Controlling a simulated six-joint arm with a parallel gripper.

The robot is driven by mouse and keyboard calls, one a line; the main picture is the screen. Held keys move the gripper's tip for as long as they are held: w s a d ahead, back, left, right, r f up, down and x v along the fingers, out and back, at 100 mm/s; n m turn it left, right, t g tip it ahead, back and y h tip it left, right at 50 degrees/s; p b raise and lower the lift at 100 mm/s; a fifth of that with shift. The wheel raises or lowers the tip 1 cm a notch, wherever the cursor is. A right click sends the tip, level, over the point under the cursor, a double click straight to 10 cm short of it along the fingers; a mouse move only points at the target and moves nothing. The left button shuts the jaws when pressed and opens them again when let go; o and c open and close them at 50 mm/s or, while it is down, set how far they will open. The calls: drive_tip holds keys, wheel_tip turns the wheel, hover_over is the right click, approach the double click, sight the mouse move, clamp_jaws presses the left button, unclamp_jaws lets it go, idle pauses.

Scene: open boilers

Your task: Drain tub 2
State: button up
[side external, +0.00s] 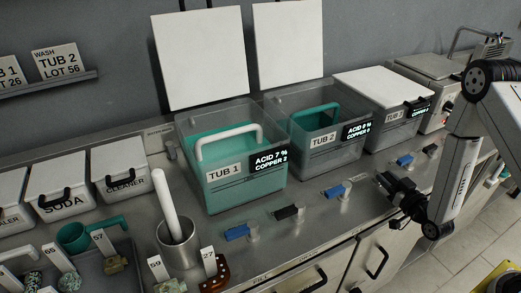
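Tub 2 (318,154) is a clear-walled tub in the middle of the steel counter. Its white lid (289,45) stands open behind it. Teal liquid and a dark teal handle-shaped piece (313,113) show inside. A black display (356,132) on its corner gives acid and copper readings, too small to read surely. Small blue and black valve levers line the counter in front of the tubs: a blue one (337,191) stands before tub 2, a black one (287,212) to its left. My gripper (384,183) is low over the counter, right of that blue lever and apart from it. Its finger opening is unclear.
Tub 1 (222,189), open with teal liquid and a white handle, is left of tub 2. Tub 3 (384,122) is lidded at right. A steel cup with a white rod (178,246), numbered tags and white bins crowd the left.

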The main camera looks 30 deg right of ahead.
clamp_jaws()
drive_tip(key=shift+w+a+m+g+h, duration=0.1)
drive_tip(key=shift+a+m+g+h, duration=0.1)
drive_tip(key=shift+m+h, duration=0.6)
drive_tip(key=shift+w+a+m+g+h, duration=0.15)
drive_tip(key=shift+m+h, duration=0.25)
drive_tip(key=shift+h, duration=0.7)
drive_tip(key=shift+a+m+g+h, duration=0.15)
drive_tip(key=shift+m+g+h, duration=0.25)
drive_tip(key=shift+m+h, duration=0.35)
drive_tip(key=shift+a+m+g+h, duration=0.15)
drive_tip(key=shift+m+g+h, duration=0.25)
drive_tip(key=shift+h, duration=0.55)
drive_tip(key=o, duration=0.5)
unclamp_jaws()
drive_tip(key=shift+s, duration=0.15)
drive_tip(key=shift+v, duration=3.85)
